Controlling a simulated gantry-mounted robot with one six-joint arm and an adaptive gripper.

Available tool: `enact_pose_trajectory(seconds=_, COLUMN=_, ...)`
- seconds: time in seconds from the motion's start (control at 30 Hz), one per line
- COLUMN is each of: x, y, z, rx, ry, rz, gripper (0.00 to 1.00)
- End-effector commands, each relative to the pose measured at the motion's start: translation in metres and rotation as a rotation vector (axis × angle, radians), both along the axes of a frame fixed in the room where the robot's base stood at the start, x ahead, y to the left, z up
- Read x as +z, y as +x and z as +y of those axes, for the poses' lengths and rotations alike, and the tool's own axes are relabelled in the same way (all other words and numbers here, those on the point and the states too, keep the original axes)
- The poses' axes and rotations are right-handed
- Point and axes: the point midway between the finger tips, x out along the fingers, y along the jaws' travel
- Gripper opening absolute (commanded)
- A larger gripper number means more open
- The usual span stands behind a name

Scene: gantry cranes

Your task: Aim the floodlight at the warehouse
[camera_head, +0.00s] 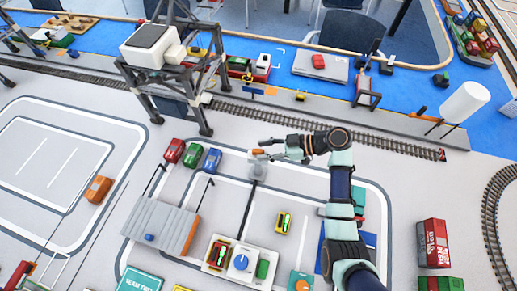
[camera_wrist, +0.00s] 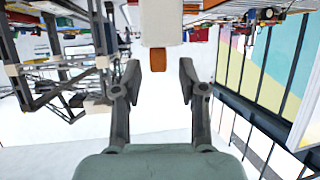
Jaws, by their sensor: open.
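The floodlight appears to be the small pale unit (camera_head: 258,168) on the layout, with an orange part (camera_head: 258,152) at its top. In the wrist view a white block (camera_wrist: 161,22) with an orange-brown tab (camera_wrist: 158,60) lies straight ahead, and the tab is between the finger lines. My gripper (camera_head: 273,149) is right beside it in the head view. In the wrist view my gripper (camera_wrist: 172,80) is open, with clear gaps either side of the tab and no visible contact. A grey corrugated-roofed building (camera_head: 160,226), probably the warehouse, stands to the lower left.
Red, green and blue toy cars (camera_head: 193,155) are parked just left of the gripper. A dark gantry crane (camera_head: 205,88) stands behind to the left. Railway track (camera_head: 300,119) crosses behind.

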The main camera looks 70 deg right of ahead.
Motion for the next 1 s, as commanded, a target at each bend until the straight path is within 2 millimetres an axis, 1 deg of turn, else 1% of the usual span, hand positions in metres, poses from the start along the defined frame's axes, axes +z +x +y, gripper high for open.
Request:
enact_pose_trajectory(seconds=0.03, x=-0.004, y=0.008, z=0.002, rx=0.003, ry=0.001, rz=0.000, gripper=0.42)
enact_pose_trajectory(seconds=0.17, x=-0.009, y=0.020, z=0.005, rx=0.001, ry=0.000, rz=0.000, gripper=0.42)
enact_pose_trajectory(seconds=0.43, x=-0.010, y=0.023, z=0.005, rx=-0.001, ry=0.001, rz=0.000, gripper=0.42)
enact_pose_trajectory(seconds=0.47, x=-0.010, y=0.023, z=0.005, rx=-0.001, ry=0.001, rz=0.000, gripper=0.40)
enact_pose_trajectory(seconds=0.7, x=-0.010, y=0.023, z=0.005, rx=-0.001, ry=0.001, rz=0.000, gripper=0.00)
enact_pose_trajectory(seconds=1.0, x=-0.009, y=0.023, z=0.006, rx=-0.011, ry=0.000, rz=0.001, gripper=0.00)
